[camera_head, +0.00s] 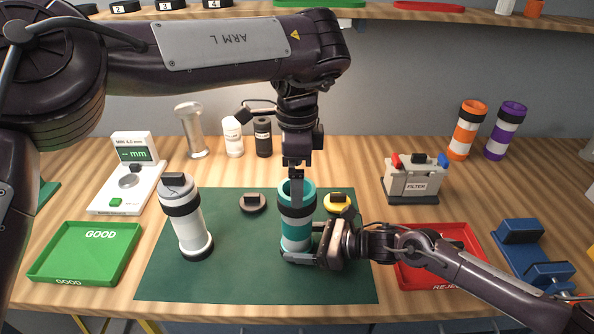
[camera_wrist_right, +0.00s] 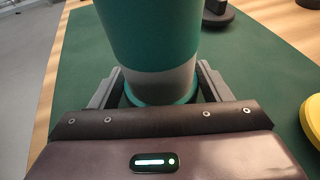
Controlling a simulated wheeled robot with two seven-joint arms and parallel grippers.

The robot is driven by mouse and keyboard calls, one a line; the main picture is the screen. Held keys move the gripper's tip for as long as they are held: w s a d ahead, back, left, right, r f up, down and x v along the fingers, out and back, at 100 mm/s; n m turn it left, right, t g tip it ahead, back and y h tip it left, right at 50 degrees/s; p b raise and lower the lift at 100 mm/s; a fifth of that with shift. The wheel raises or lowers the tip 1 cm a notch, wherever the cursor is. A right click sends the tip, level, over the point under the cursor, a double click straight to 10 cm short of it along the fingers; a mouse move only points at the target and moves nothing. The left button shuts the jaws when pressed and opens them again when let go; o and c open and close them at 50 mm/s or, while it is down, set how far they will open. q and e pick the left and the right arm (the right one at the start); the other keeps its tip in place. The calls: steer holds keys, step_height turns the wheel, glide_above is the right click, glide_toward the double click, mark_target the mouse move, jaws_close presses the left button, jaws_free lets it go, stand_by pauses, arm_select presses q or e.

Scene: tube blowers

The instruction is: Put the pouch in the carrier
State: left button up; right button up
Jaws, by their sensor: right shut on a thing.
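The teal carrier (camera_head: 297,225), an open tube with a dark band and a pale lower band, stands upright on the green mat (camera_head: 240,270). My right gripper (camera_head: 305,245) is shut on its lower part from the right; the right wrist view shows a finger on either side of the carrier (camera_wrist_right: 155,45). My left gripper (camera_head: 297,185) points straight down over the carrier's mouth, its fingertips at or inside the opening. I cannot tell whether its fingers are shut or hold anything. I cannot make out the pouch; the carrier's inside is mostly hidden.
A white capped tube (camera_head: 188,222) stands left on the mat. A dark cap (camera_head: 253,203) and a yellow cap (camera_head: 340,204) lie behind. A green tray (camera_head: 85,252) is at left, a red tray (camera_head: 412,280) at right under my right arm. A filter box (camera_head: 415,182) stands behind it.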

stand_by(0.4)
arm_select(q)
step_height(320, 180, up, 8)
steer(key=shift+f, duration=0.25)
stand_by(0.3)
arm_select(e)
steer(key=o, duration=1.2)
steer(key=shift+d, duration=0.15)
